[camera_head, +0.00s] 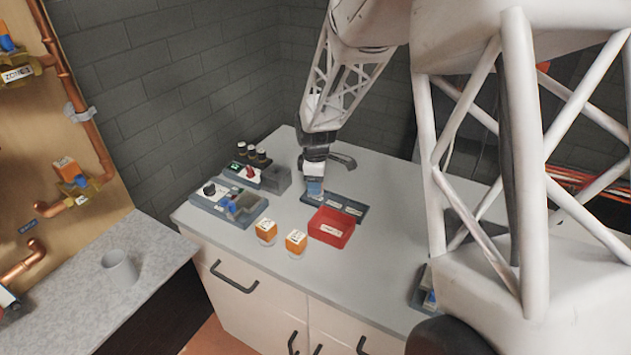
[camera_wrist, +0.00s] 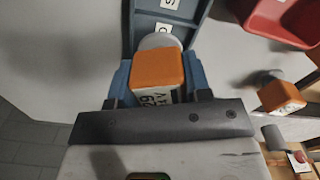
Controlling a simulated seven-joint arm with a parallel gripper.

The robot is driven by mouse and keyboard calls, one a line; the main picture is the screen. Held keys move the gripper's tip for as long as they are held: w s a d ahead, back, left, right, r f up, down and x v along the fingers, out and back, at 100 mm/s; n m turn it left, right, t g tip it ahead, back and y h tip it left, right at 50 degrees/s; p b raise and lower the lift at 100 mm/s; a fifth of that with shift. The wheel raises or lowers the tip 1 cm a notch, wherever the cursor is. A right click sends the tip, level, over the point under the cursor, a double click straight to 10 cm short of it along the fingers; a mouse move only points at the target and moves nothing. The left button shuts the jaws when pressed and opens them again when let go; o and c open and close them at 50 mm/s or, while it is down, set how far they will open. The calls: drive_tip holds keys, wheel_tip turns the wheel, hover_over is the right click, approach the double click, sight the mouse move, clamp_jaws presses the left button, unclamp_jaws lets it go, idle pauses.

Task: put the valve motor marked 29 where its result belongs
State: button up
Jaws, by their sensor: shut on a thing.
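My gripper (camera_head: 314,187) is shut on an orange valve motor (camera_wrist: 158,69), with a blue finger on each side. Its white label reads 29 with a partly covered second line. A pale round end of the motor points toward the blue-grey tray (camera_wrist: 188,33). In the head view the gripper is over the left end of this tray (camera_head: 326,201), which has several white labels. The wrist view shows two of them, one reading S, the other partly hidden. The held motor is mostly hidden in the head view. I cannot tell whether it touches the tray.
A red bin (camera_head: 331,231) stands right in front of the tray. Two other orange motors, a left one (camera_head: 266,230) and a right one (camera_head: 296,240), stand nearer the front edge. A test unit (camera_head: 221,204) with a knob is at the left. The counter's right part is mostly clear.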

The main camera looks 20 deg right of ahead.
drive_tip(key=shift+f, duration=0.8)
idle(0.4)
drive_tip(key=o, duration=1.2)
drive_tip(key=shift+r, duration=3.85)
drive_tip(key=shift+r, duration=0.15)
